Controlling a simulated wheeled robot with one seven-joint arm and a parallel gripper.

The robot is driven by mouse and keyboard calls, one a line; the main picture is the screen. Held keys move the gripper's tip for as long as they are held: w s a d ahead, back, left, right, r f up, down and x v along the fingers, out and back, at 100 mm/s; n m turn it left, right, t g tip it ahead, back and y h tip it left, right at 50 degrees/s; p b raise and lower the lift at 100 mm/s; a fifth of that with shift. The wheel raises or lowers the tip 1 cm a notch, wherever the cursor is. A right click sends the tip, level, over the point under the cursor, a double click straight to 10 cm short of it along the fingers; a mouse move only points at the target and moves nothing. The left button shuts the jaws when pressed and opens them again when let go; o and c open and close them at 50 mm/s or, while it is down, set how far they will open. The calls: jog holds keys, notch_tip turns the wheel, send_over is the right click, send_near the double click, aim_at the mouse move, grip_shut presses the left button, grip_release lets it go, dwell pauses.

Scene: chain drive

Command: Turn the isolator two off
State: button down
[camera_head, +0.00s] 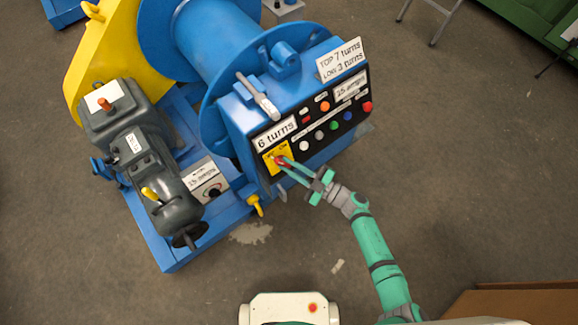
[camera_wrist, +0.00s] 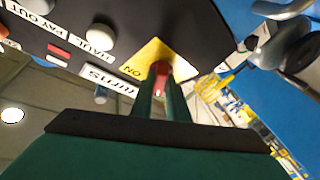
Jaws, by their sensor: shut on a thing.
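The isolator is a red rotary handle (camera_head: 280,160) on a yellow plate (camera_head: 270,158) at the lower left corner of the black control panel. My gripper (camera_head: 287,163) reaches in from the lower right and is shut on the red handle. In the wrist view the red handle (camera_wrist: 161,70) sits between the two green fingers. The yellow plate (camera_wrist: 150,58) behind it reads "ON" at one side; the fingers hide part of the plate. I cannot tell the handle's exact setting.
The panel carries several coloured buttons (camera_head: 334,125) and a "6 turns" label (camera_head: 275,134). A blue drum (camera_head: 215,40) stands behind it. A grey motor (camera_head: 150,160) and an ammeter box (camera_head: 205,183) are at the left. The floor (camera_head: 450,170) at the right is clear.

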jog(key=shift+w+d+n+g, duration=0.15)
jog(key=shift+n+g, duration=0.55)
jog(key=shift+n, duration=0.4)
jog(key=c, duration=1.7)
grip_release()
jog(key=v, duration=1.1)
